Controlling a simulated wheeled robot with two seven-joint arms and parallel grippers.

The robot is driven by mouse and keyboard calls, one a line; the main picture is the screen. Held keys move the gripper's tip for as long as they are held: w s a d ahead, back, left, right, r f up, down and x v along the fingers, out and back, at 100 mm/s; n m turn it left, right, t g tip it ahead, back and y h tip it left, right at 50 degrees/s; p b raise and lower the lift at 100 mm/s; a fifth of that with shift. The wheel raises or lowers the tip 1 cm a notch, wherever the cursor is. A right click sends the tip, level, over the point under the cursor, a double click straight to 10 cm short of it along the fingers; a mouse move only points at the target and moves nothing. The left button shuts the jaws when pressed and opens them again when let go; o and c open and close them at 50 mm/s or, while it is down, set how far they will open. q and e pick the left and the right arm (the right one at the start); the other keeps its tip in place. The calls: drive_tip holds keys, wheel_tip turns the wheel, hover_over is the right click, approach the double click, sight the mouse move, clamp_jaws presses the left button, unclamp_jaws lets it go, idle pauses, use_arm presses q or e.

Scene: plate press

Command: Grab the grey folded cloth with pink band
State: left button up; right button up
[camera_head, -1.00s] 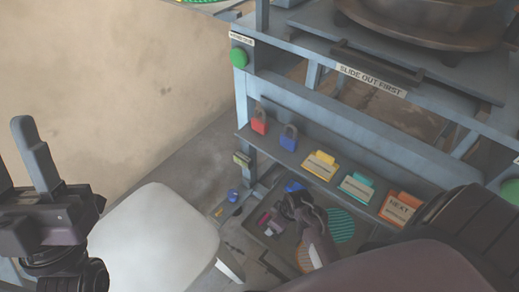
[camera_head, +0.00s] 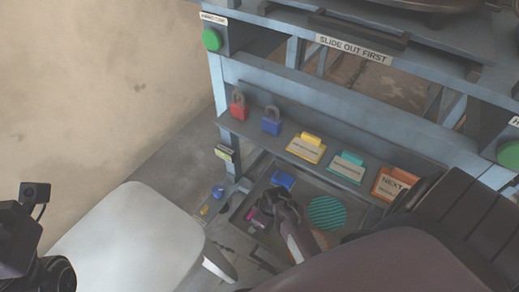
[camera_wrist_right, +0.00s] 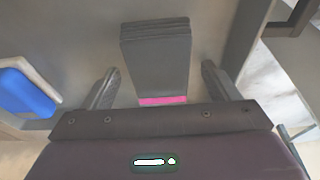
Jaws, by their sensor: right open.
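The grey folded cloth with its pink band (camera_wrist_right: 155,55) lies in the right wrist view between the two fingers of my right gripper (camera_wrist_right: 160,70). The fingers are apart, one on each side of the cloth, with a gap on both sides. I cannot tell how far above it they are. In the head view my right gripper (camera_head: 268,208) is low over the grey tray under the shelf, and it hides most of the cloth; a bit of pink shows beside it. Only dark body parts of my left gripper (camera_head: 16,240) show at the left edge; its fingers are not visible.
A blue item (camera_wrist_right: 25,92) lies left of the cloth. A green striped round pad (camera_head: 326,213) is right of my right gripper. The shelf above holds a red padlock (camera_head: 238,107), a blue padlock (camera_head: 271,124) and coloured tags. A white seat (camera_head: 135,240) stands at left.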

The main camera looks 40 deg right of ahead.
drive_tip(key=shift+r, duration=0.1)
drive_tip(key=shift+c, duration=0.3)
drive_tip(key=c, duration=1)
drive_tip(key=shift+r, duration=0.15)
